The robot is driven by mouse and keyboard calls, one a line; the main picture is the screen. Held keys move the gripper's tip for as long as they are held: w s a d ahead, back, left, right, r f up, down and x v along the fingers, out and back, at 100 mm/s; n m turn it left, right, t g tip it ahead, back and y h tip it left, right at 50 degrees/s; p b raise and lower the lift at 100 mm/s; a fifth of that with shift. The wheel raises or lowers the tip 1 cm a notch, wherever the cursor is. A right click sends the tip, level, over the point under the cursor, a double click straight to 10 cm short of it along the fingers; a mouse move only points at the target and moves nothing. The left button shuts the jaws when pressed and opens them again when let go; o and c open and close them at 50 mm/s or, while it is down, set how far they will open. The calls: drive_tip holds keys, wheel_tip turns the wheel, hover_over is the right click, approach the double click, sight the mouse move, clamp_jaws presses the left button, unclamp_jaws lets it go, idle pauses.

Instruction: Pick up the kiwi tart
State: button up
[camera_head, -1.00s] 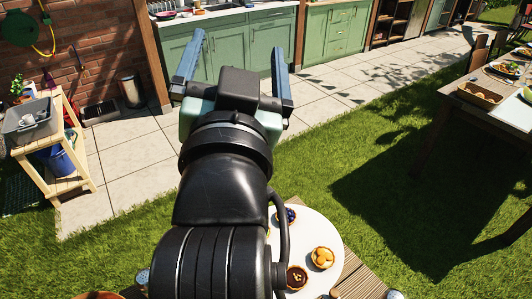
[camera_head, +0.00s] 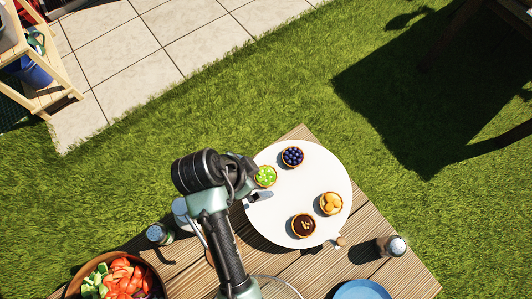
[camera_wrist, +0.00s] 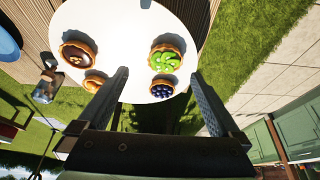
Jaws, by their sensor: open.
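The kiwi tart (camera_head: 265,176), a round crust topped with green slices, lies near the left edge of a round white board (camera_head: 271,221). In the wrist view the kiwi tart (camera_wrist: 167,52) lies beyond my fingertips, roughly in line with the gap between them. My gripper (camera_wrist: 160,76) is open with nothing between its fingers. In the head view my gripper (camera_head: 258,197) is beside and just below the tart in the picture, partly hidden by my arm. Whether it touches the tart cannot be told.
A blueberry tart (camera_head: 293,157), an orange-topped tart (camera_head: 330,203) and a chocolate tart (camera_head: 304,225) share the board. A salad bowl (camera_head: 78,283), shakers (camera_head: 158,234) (camera_head: 392,246) and a blue plate (camera_head: 361,290) stand on the wooden table (camera_head: 415,279).

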sight(264, 176)
drive_tip(key=shift+w+a+p+x, duration=0.1)
drive_tip(key=shift+w+p+x, duration=0.1)
drive_tip(key=shift+x, duration=1.35)
drive_tip(key=shift+w+a+p+x, duration=0.1)
drive_tip(key=shift+w+p+x, duration=0.1)
drive_tip(key=shift+x, duration=1.4)
drive_tip(key=c, duration=1.3)
